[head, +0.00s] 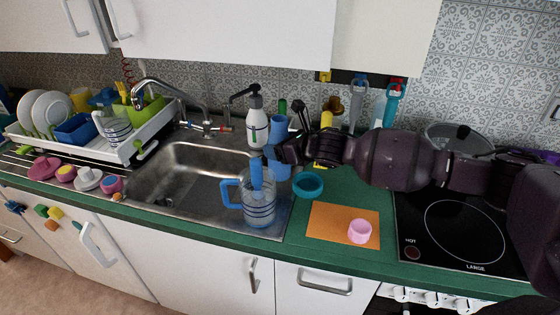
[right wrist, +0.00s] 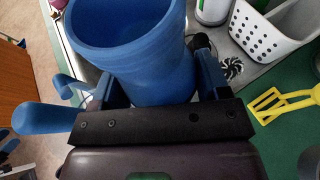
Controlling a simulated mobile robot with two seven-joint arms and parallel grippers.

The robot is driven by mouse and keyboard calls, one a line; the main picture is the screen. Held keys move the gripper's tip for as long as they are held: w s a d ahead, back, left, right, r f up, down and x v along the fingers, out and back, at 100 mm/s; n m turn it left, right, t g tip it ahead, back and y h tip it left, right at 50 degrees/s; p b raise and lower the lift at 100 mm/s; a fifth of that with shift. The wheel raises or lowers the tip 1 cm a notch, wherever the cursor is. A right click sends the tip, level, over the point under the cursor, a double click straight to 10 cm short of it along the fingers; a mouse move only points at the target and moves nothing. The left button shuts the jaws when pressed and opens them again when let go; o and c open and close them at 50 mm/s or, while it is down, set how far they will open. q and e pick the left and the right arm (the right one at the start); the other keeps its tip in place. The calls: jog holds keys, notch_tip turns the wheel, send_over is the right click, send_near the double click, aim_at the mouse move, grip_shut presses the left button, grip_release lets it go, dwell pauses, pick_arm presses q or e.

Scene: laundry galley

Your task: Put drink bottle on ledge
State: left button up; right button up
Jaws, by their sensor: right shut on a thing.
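The drink bottle appears to be the plain blue, open-topped vessel (head: 279,129) at the sink's right rear. It also fills the upper middle of the right wrist view (right wrist: 125,50). My right gripper (head: 277,154) is shut around its side, and the blue body shows above and below the fingers. The bottle looks about upright. Whether its base touches the counter is hidden. No ledge can be told for certain; the sink's back rim is partly hidden. My left gripper is not in view.
A clear jug (head: 261,209) with a blue handle stands close in front of the bottle. A soap dispenser (head: 256,125) is just behind left. A teal ring-shaped dish (head: 308,185), an orange mat (head: 325,222) with a pink cup (head: 360,231), and a hob (head: 455,235) lie right.

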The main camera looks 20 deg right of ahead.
jog(key=shift+f, duration=2.4)
jog(key=shift+f, duration=0.25)
jog(key=o, duration=1.2)
jog(key=shift+r, duration=0.15)
jog(key=shift+s+d+r, duration=0.1)
jog(key=shift+s+d, duration=0.05)
jog(key=shift+s, duration=0.05)
jog(key=shift+v, duration=5.75)
